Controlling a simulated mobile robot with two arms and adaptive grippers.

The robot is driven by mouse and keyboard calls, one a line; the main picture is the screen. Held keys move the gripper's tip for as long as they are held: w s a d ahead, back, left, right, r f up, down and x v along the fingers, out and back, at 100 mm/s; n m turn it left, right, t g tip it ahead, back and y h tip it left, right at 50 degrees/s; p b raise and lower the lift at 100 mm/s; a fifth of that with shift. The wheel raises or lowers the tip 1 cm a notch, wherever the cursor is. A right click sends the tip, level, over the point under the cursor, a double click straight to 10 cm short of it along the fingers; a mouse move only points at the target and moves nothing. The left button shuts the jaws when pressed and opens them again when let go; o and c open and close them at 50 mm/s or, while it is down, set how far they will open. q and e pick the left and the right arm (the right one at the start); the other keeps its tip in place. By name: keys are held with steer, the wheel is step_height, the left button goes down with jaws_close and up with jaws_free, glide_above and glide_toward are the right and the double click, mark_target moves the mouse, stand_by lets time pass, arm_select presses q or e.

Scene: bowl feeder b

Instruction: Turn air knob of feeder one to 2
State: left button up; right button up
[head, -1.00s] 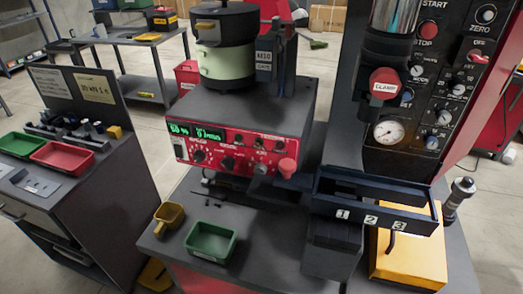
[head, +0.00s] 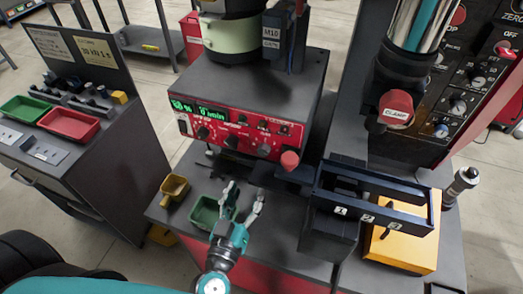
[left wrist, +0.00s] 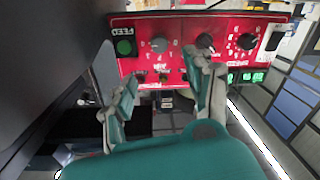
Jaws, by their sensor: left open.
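The feeder's red control panel (head: 217,138) faces me in the head view, with green displays and several dark knobs (head: 231,141). The panel also shows upside down in the left wrist view (left wrist: 183,62), with a green FEED button (left wrist: 124,47), a grey knob (left wrist: 159,45) and black knobs (left wrist: 206,41). I cannot read which knob is the air knob or its setting. My left gripper (head: 244,192) is open and empty, below and in front of the panel, apart from the knobs. In the left wrist view its spread fingers (left wrist: 168,88) point at the panel. My right gripper is not in view.
A green tray (head: 203,214), partly behind my left gripper, and a yellow scoop-like bin (head: 174,188) stand on the bench. A dark numbered rack (head: 370,212) and a yellow block (head: 405,250) stand further right.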

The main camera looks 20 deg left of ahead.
arm_select(q)
steer(key=p, duration=0.1)
glide_toward(263, 153)
steer(key=w+p, duration=0.1)
steer(key=w, duration=0.7)
steer(key=shift+a, duration=0.15)
steer(key=shift+w, duration=0.5)
steer(key=shift+c, duration=0.9)
jaws_close()
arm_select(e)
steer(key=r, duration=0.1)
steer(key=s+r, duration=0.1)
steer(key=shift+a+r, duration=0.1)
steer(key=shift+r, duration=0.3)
